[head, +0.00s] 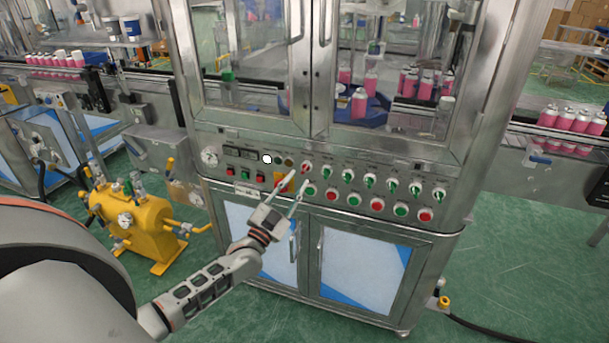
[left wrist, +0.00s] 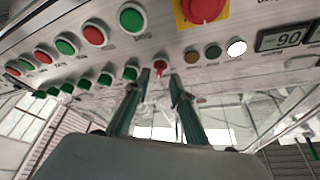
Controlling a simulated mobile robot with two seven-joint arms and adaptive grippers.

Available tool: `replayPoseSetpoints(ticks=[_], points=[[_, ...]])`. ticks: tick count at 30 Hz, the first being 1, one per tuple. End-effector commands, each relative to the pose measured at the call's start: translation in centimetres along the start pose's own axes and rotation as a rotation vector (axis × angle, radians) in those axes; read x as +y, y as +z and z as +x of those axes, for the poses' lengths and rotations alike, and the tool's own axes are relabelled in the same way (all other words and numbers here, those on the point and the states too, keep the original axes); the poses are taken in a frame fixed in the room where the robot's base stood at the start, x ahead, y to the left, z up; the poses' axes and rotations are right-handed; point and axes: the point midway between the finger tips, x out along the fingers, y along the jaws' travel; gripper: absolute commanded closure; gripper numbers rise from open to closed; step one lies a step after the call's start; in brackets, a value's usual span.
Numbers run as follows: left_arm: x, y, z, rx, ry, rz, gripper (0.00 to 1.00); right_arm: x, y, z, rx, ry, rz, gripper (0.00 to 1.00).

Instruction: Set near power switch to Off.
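A red-handled rotary switch (head: 306,168) sits on the machine's metal control panel (head: 240,155), at the left end of a row of green-handled switches (head: 370,180). In the left wrist view the red switch (left wrist: 160,67) shows between and just beyond my fingertips, its handle along the picture's vertical. The labels are too small to read, so I cannot tell which switch is named power. My left gripper (head: 299,177) is open before the panel, and its fingers (left wrist: 159,80) stand apart on either side of the red switch. Contact cannot be told. My right gripper is not in view.
A red emergency button on a yellow plate (head: 283,182) is close to the fingers. Round red and green push buttons (head: 377,205) run below the switches. A white lamp (head: 267,159) is lit. Glass doors stand above, and a yellow pump unit (head: 140,225) on the floor at left.

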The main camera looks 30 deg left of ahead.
Motion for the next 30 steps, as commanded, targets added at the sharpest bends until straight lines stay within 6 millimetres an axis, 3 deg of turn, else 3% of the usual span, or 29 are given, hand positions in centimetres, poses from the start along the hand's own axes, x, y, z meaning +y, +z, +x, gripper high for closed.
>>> replayPoseSetpoints(ticks=[8,19,22,30], points=[[0.0,0.0,3.3,0.0,0.0,-0.001,0.77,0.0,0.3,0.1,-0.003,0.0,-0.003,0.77],[0.0,0.1,3.8,-0.002,0.001,0.0,0.77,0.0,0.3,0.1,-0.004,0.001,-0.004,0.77],[0.1,0.1,3.8,-0.002,0.001,0.0,1.0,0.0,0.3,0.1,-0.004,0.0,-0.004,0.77],[0.1,0.1,3.8,-0.002,0.0,-0.005,1.0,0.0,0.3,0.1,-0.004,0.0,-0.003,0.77]])
